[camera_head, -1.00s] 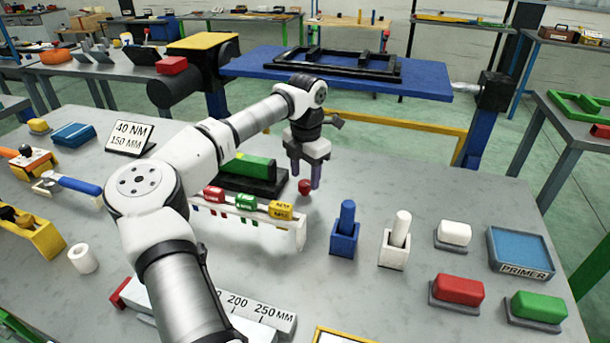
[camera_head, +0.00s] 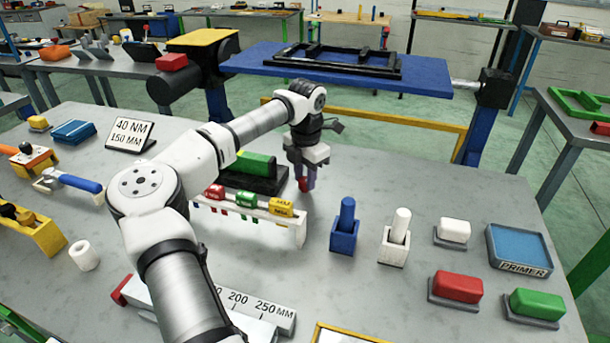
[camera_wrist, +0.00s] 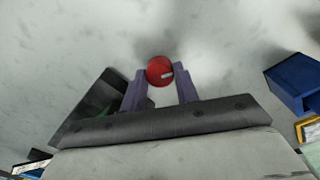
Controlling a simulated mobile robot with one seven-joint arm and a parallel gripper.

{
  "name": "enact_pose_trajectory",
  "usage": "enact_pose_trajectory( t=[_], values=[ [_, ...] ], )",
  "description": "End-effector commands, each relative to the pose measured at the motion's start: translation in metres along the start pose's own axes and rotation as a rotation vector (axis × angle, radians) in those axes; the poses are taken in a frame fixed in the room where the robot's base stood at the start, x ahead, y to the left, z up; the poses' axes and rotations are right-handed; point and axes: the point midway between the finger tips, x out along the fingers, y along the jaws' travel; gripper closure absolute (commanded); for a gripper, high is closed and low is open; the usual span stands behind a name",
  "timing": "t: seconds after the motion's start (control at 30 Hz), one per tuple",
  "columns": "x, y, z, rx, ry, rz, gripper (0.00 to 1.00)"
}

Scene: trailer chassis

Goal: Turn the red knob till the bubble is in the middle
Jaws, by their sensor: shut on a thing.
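The red knob (camera_head: 303,185) stands by the right end of a black base (camera_head: 268,184) carrying a green block (camera_head: 256,163), seemingly the level. I cannot make out a bubble on it. My gripper (camera_head: 304,180) points down with its purple fingers either side of the knob. In the wrist view the red knob (camera_wrist: 160,70), with a small pale mark on top, sits between the fingertips of my gripper (camera_wrist: 161,78). The fingers are shut on the knob. The black base (camera_wrist: 88,105) shows partly to the left, its green part mostly hidden by my gripper.
A white rack (camera_head: 301,229) with red, green and yellow tagged items stands just in front of the level. A blue holder (camera_head: 344,240) and a white holder (camera_head: 394,250) stand to the right. The grey bench top is clear behind them.

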Motion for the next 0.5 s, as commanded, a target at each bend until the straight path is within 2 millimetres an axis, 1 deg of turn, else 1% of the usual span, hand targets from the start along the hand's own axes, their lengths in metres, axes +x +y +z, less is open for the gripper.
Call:
enact_pose_trajectory(
  t=[0.3,0.5],
  values=[
    [-0.0007,0.0000,-0.0002,0.284,-0.007,0.000,0.93],
    [-0.0007,0.0000,-0.0001,0.364,-0.009,0.000,0.93]
  ],
)
